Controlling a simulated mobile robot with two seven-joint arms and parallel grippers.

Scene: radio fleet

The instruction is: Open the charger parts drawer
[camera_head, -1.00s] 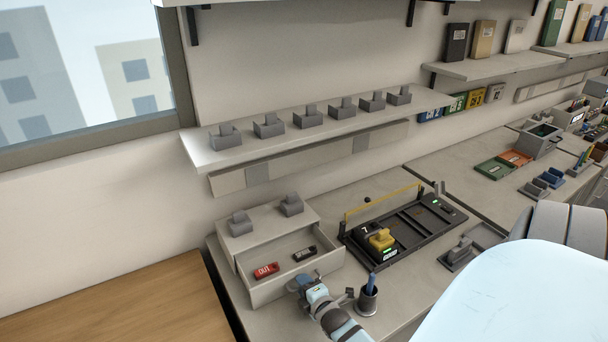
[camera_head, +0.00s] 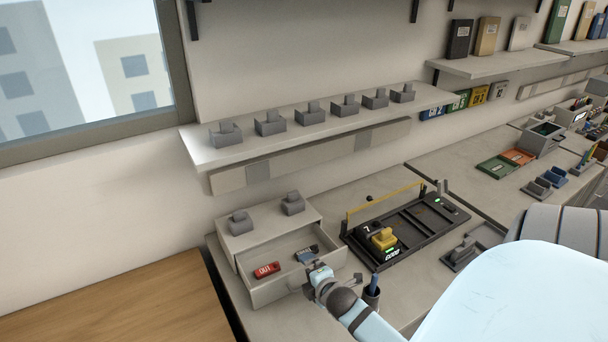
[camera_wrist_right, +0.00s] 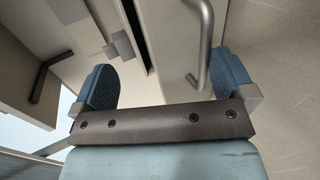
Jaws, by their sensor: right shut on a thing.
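The drawer (camera_head: 300,278) in the pale cabinet on the counter stands pulled out, its inside visible. A red piece marked OUT (camera_head: 267,270) and a darker piece (camera_head: 306,254) lie in it; my gripper partly overlaps the darker one in the head view. My right gripper (camera_head: 316,275) is at the drawer front's right part. My left gripper is not in view.
Grey holders (camera_head: 240,222) stand on the cabinet top. A pen cup (camera_head: 371,295) stands close right of my right gripper. A black tray (camera_head: 410,228) with a yellow piece (camera_head: 383,238) lies behind. A wooden surface (camera_head: 120,305) is at the left.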

